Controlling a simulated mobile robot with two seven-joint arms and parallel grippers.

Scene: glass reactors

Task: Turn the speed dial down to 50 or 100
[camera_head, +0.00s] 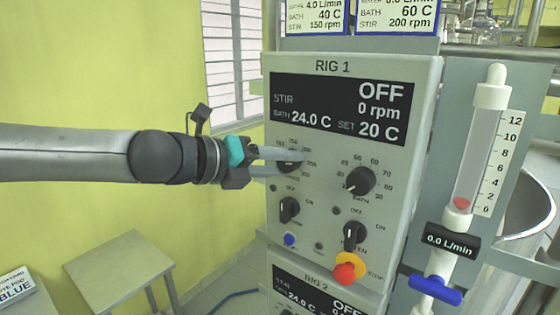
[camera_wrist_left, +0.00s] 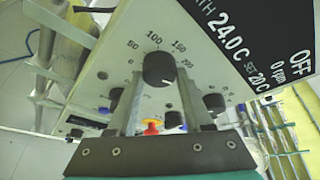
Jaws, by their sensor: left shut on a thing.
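The speed dial is a black round knob (camera_head: 291,164) at the upper left of the RIG 1 panel, below its display. In the left wrist view the dial (camera_wrist_left: 158,68) shows large, with 50, 100, 150 and 200 printed around it. My left gripper (camera_head: 278,162) reaches in from the left and is shut on the dial, one finger on each side. The RIG 1 display (camera_head: 342,108) reads OFF, 0 rpm, bath 24.0 C, set 20 C. My right gripper is in neither view.
The bath dial (camera_head: 360,182) is just right of the speed dial. Below are two switches (camera_head: 289,210) (camera_head: 354,236) and a red stop button (camera_head: 345,273) on yellow. A flow meter (camera_head: 478,150) with a blue valve (camera_head: 435,290) stands right. A stool (camera_head: 118,266) is lower left.

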